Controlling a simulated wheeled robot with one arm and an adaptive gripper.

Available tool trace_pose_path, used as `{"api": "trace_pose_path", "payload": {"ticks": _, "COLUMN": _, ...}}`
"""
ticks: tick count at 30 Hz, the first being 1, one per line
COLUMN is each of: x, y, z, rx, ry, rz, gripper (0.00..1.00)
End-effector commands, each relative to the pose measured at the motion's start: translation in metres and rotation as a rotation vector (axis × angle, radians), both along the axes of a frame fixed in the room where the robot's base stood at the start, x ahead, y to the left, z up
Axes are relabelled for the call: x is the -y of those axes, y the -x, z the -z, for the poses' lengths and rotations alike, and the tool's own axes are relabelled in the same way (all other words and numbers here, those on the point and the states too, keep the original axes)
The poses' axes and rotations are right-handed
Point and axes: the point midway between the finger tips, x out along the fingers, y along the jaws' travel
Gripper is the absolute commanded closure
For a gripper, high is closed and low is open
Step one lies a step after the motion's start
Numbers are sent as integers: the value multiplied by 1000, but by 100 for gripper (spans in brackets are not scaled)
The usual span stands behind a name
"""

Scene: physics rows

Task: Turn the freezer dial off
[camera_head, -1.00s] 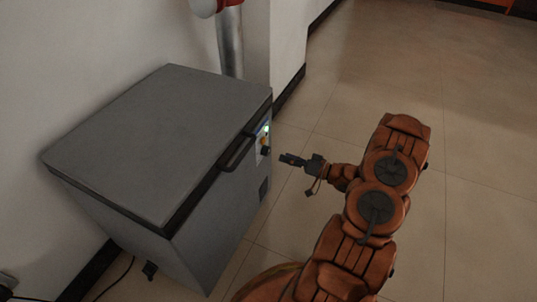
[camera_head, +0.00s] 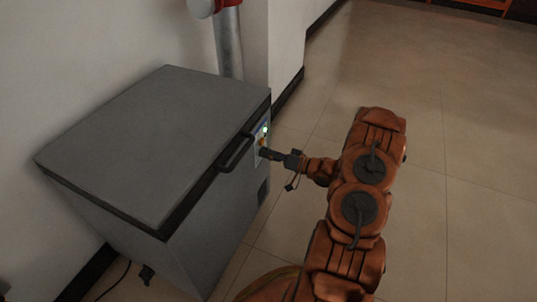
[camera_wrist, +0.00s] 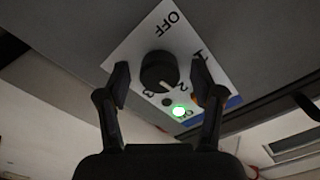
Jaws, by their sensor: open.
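The grey chest freezer (camera_head: 150,140) stands against the wall at the left, its lid shut. Its control panel (camera_head: 265,136) is on the front at the right end. My gripper (camera_head: 263,153) reaches the panel from the right. In the wrist view my gripper (camera_wrist: 161,82) is open, with one finger on each side of the dial. I cannot tell whether the fingers touch it.
A dark lid handle (camera_head: 236,152) sticks out of the freezer front just left of the panel. A grey pipe (camera_head: 229,45) stands behind the freezer by the wall corner. The tiled floor (camera_head: 440,130) to the right is clear.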

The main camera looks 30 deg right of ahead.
Motion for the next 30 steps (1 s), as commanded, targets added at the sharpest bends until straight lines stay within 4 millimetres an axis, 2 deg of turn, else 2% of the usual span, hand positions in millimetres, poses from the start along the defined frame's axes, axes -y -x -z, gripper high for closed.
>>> {"api": "trace_pose_path", "payload": {"ticks": 2, "x": 0, "y": 0, "z": 0, "rx": 0, "ry": 0, "rz": 0, "gripper": 36}}
{"api": "trace_pose_path", "payload": {"ticks": 18, "x": 0, "y": 0, "z": 0, "rx": 0, "ry": 0, "rz": 0, "gripper": 92}}
{"api": "trace_pose_path", "payload": {"ticks": 30, "x": 0, "y": 1, "z": -2, "rx": 37, "ry": 62, "rz": 0, "gripper": 94}}
